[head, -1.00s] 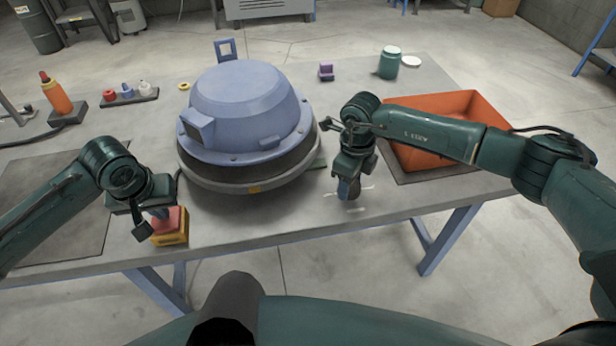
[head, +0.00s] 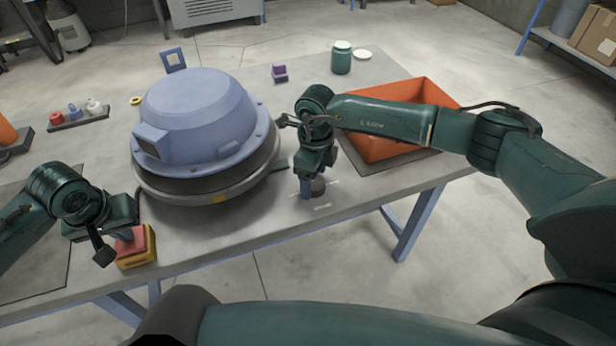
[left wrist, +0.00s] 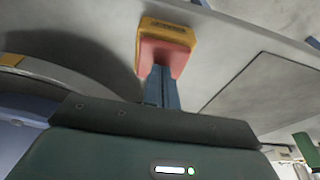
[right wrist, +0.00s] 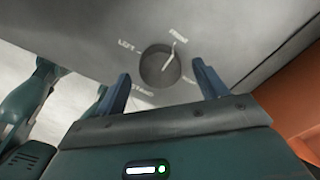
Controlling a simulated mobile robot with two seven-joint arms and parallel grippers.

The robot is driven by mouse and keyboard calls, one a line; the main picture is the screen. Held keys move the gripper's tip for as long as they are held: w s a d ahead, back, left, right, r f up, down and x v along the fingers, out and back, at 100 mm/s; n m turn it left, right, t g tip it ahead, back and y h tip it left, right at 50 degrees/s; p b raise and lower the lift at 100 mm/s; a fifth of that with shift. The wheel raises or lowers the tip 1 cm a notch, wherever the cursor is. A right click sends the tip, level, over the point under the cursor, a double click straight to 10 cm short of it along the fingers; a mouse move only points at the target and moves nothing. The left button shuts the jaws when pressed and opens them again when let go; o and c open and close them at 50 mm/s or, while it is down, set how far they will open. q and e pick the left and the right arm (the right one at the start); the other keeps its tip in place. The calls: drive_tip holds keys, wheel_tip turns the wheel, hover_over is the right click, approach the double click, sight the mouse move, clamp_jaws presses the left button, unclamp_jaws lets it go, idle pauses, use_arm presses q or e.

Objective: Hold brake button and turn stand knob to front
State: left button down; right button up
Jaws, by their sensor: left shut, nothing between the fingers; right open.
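The brake button is a red cap (head: 133,243) on a yellow box (head: 137,260) at the table's front left; it also shows in the left wrist view (left wrist: 165,54). My left gripper (head: 125,236) is shut and empty, its fingertips against the red cap. The stand knob is a dark round knob (head: 318,186) right of the blue hood; it also shows in the right wrist view (right wrist: 160,66). Its white pointer line points towards the "FRONT" label. My right gripper (right wrist: 163,84) is open, its fingers apart on either side of the knob, with the knob beyond their tips.
The large blue hood (head: 195,110) on its grey base stands between my arms. An orange bin (head: 385,145) lies behind my right arm. A green jar (head: 341,58) and a purple block (head: 279,73) are further back. The tabletop around the knob is clear.

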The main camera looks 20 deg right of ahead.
use_arm(q)
drive_tip(key=shift+s+f, duration=0.2)
drive_tip(key=shift+f, duration=0.1)
use_arm(e)
wheel_tip(320, 180, up, 11)
drive_tip(key=shift+r, duration=0.1)
use_arm(q)
drive_tip(key=r+p, duration=0.5)
drive_tip(key=p, duration=0.2)
drive_tip(key=shift+w+r, duration=0.2)
drive_tip(key=shift+r, duration=0.2)
use_arm(e)
wheel_tip(320, 180, up, 7)
hover_over(315, 183)
use_arm(q)
drive_tip(key=shift+v, duration=0.8)
use_arm(e)
drive_tip(key=shift+w+a+r, duration=0.1)
drive_tip(key=shift+r, duration=0.05)
use_arm(q)
drive_tip(key=shift+w, duration=0.2)
